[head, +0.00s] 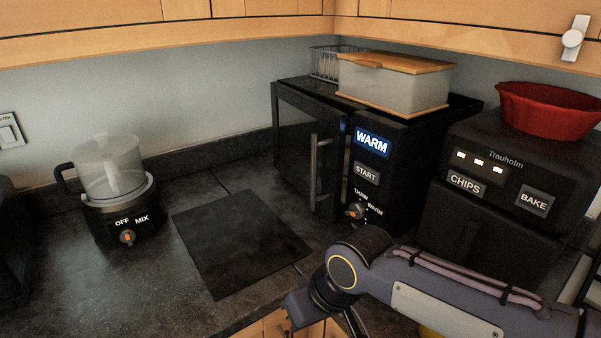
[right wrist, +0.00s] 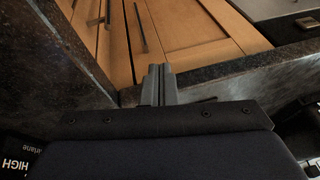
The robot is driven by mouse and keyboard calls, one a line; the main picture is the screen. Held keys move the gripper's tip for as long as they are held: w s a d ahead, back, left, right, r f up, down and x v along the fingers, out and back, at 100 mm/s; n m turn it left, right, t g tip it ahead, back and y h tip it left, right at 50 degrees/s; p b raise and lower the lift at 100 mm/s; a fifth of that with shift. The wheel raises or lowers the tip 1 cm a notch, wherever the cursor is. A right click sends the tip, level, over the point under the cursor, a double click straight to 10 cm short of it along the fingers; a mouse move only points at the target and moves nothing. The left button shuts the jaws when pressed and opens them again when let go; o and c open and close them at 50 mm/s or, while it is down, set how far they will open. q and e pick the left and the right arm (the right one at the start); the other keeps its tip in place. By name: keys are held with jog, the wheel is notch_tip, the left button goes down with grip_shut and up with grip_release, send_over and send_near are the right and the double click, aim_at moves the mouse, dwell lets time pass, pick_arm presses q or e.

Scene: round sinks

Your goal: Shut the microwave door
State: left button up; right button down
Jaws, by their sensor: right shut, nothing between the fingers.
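The black microwave (head: 400,160) stands at the back right of the counter in the head view. Its dark door (head: 300,150) with a vertical metal handle (head: 315,165) is on the left of the lit WARM panel (head: 372,142). The door looks slightly ajar, with a narrow gap beside the panel. My right arm enters from the right, in front of and below the microwave. Its gripper (right wrist: 158,84) shows in the right wrist view, fingers together and empty, near the counter edge and apart from the door. My left gripper is not in view.
A plastic box (head: 395,85) sits on the microwave. A toaster oven (head: 510,190) with a red bowl (head: 550,110) stands to the right. A food processor (head: 115,190) is at left. A dark mat (head: 240,240) lies bare between. Wooden cabinets (right wrist: 190,30) are below.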

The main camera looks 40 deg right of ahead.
jog(key=w+d+r+m+g+h+p, duration=0.1)
jog(key=w+d+r+m+h+p, duration=0.2)
jog(key=w+r+p, duration=0.5)
jog(key=w+d+r+g+h+p, duration=0.1)
jog(key=w+d+r+h+p, duration=0.4)
jog(key=w+r, duration=0.65)
jog(key=s+d+p+x, duration=0.1)
jog(key=s+p+x, duration=0.1)
jog(key=x, duration=0.8)
jog(key=shift+w+d+h, duration=0.3)
jog(key=shift+w+d, duration=0.15)
jog(key=shift+d, duration=0.1)
